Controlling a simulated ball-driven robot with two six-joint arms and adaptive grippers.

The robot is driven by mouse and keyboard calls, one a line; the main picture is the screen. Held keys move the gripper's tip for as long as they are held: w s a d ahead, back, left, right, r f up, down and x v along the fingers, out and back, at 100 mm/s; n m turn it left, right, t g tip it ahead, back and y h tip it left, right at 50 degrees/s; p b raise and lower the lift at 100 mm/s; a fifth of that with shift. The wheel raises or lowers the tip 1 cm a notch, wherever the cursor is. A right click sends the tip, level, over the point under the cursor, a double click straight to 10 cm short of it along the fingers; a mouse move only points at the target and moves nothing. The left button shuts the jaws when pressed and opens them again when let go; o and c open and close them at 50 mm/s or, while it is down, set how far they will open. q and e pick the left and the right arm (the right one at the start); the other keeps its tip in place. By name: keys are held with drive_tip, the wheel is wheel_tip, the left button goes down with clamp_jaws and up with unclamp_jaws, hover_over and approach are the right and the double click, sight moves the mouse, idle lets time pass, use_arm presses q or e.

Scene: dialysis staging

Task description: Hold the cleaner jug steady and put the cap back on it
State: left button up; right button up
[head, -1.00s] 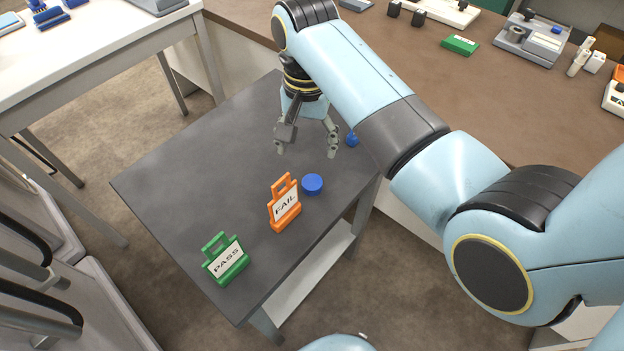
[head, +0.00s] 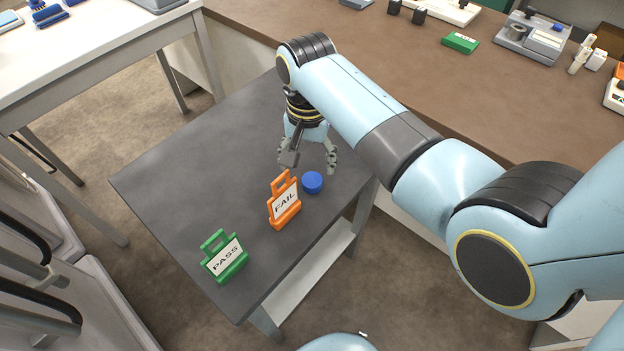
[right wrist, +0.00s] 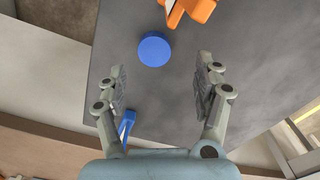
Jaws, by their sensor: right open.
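A round blue cap (head: 312,183) lies flat on the dark grey table (head: 180,160), just right of the orange FAIL sign. My right gripper (head: 309,165) is open and empty, pointing down just behind the cap. In the right wrist view the cap (right wrist: 154,49) lies ahead of the open fingers (right wrist: 161,66), not between them. I cannot make out a cleaner jug in either view. My left gripper is not in view.
An orange FAIL sign (head: 285,203) and a green PASS sign (head: 225,258) stand on the table. A small blue piece (right wrist: 127,124) shows beside one finger in the wrist view. A brown counter (head: 440,75) runs behind. The table's left part is clear.

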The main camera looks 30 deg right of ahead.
sight(312, 180)
drive_tip(key=f, duration=0.4)
drive_tip(key=shift+s+d+f, duration=0.15)
drive_tip(key=shift+s+f, duration=0.05)
drive_tip(key=shift+s, duration=0.2)
drive_tip(key=shift+f, duration=0.4)
drive_tip(key=c, duration=0.8)
